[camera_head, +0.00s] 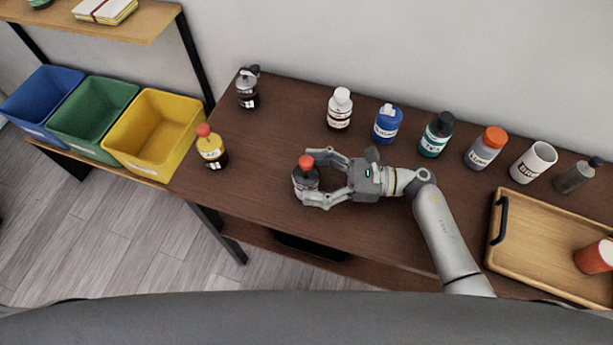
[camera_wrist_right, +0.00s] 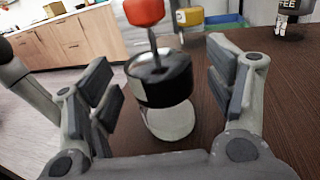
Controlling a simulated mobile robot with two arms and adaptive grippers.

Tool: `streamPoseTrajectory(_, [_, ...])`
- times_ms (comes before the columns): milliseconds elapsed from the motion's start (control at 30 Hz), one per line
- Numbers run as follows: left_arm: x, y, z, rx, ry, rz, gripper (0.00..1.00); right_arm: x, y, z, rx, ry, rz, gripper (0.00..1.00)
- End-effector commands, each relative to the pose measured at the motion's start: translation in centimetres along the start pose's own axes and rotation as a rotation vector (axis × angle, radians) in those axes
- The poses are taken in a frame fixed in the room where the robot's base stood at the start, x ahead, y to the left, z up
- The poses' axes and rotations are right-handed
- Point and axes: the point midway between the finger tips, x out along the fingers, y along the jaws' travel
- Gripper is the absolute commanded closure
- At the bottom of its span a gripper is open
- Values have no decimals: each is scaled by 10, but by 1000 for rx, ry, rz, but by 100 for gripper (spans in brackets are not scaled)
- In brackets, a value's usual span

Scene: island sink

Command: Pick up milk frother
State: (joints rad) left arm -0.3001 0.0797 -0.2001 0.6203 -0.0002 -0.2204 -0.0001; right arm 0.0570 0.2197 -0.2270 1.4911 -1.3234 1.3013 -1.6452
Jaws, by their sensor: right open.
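The milk frother (camera_head: 306,181) appears to be the small jar with a red knob, a thin rod, a black lid and a pale lower body. It stands upright on the dark brown table. My right gripper (camera_head: 308,182) is open, with one finger on each side of the jar. In the right wrist view the frother (camera_wrist_right: 164,85) stands between the open fingers of the gripper (camera_wrist_right: 166,95), with gaps visible on both sides. My left gripper is not in view.
A yellow bottle with a red knob (camera_head: 211,150) stands to the left. A dark-topped bottle (camera_head: 247,90) is at the back left. Several labelled bottles line the back. A wooden tray (camera_head: 508,258) lies at the right. Coloured bins (camera_head: 150,172) stand beyond the left edge. The table's front edge is close.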

Motion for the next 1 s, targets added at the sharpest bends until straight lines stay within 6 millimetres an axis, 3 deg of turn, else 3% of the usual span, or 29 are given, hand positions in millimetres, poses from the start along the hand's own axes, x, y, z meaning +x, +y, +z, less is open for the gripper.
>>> streamPoseTrajectory(100, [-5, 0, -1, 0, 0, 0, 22, 12, 0, 2, 1, -1, 0, 24])
streamPoseTrajectory(367, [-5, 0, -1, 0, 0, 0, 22, 14, 0, 0, 0, 1, 0, 24])
streamPoseTrajectory(800, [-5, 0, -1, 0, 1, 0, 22, 14, 0, 0, 0, 0, 0, 77])
streamPoseTrajectory(1000, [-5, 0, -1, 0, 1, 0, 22, 14, 0, 0, 0, 0, 0, 77])
